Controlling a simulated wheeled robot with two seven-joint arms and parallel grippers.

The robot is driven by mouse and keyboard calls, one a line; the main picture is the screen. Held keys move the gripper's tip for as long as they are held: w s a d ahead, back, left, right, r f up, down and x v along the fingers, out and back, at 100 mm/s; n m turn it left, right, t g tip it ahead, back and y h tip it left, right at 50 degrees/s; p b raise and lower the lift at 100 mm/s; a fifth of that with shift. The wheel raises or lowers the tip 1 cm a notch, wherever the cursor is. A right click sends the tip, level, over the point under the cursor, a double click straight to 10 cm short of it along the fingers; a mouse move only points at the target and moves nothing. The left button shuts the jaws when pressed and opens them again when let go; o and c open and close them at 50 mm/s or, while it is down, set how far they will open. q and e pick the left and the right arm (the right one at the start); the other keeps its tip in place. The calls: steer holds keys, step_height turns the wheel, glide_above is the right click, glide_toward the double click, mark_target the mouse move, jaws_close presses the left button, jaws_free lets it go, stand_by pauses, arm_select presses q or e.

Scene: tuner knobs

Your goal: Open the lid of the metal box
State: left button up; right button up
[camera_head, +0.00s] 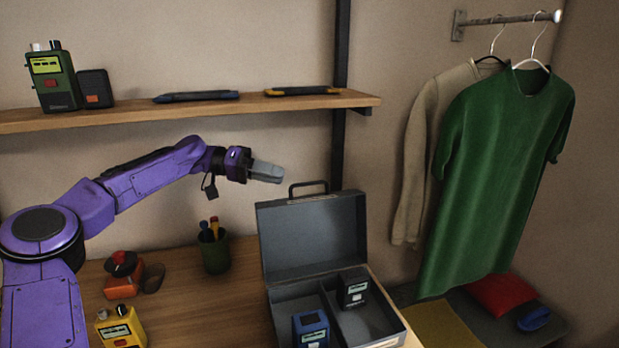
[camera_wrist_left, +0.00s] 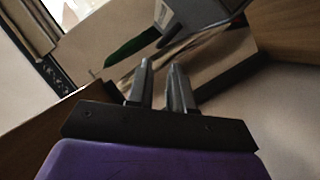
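The grey metal box (camera_head: 391,342) stands on the wooden desk with its lid (camera_head: 312,237) raised, leaning back a little past upright. A dark handle (camera_head: 308,186) shows at the lid's upper edge. The inside is exposed, with a divider between compartments. My left gripper (camera_head: 280,175) is above and to the left of the lid's top edge, near the handle and apparently apart from it. In the wrist view, its two fingers (camera_wrist_left: 162,80) stand a little apart with nothing visible between them. My right gripper is not in view.
In the box are a blue device (camera_head: 311,329) and a black device (camera_head: 353,288). Left of it are a pen cup (camera_head: 215,254), an orange device (camera_head: 123,284) and a yellow device (camera_head: 121,328). A shelf (camera_head: 220,108) runs above my left arm. Shirts (camera_head: 500,160) hang at right.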

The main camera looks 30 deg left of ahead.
arm_select(q)
steer(key=p+x, duration=0.1)
steer(key=x, duration=0.7)
steer(key=shift+s+d+r, duration=0.1)
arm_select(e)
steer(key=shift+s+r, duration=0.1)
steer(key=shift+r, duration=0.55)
